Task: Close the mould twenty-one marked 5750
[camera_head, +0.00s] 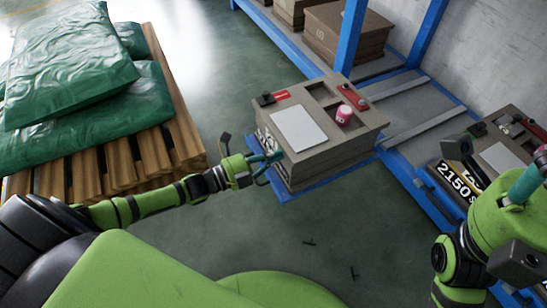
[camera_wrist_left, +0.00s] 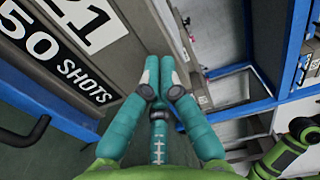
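A grey-brown mould (camera_head: 335,150) stands on a blue base in the middle of the head view. Its top carries a white plate, dark recesses and a red-and-white cup-like item (camera_head: 344,114). In the left wrist view its label (camera_wrist_left: 62,45) shows "21" and "50 SHOTS"; the earlier digits are cut off. My left gripper (camera_head: 273,168) is at the mould's near left corner, its teal fingers spread in the head view. In the left wrist view its fingers (camera_wrist_left: 158,78) reach along the mould's side; contact is unclear. My right gripper (camera_head: 525,184) is at the right edge, partly hidden.
A second mould (camera_head: 500,155) marked "2150 SHOTS" stands at the right. Boxes (camera_head: 345,32) sit on a blue-framed rack (camera_head: 352,35) behind. A wooden pallet (camera_head: 165,110) with green sacks (camera_head: 75,60) is at the left. The floor in front is mostly clear, with small dark pieces.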

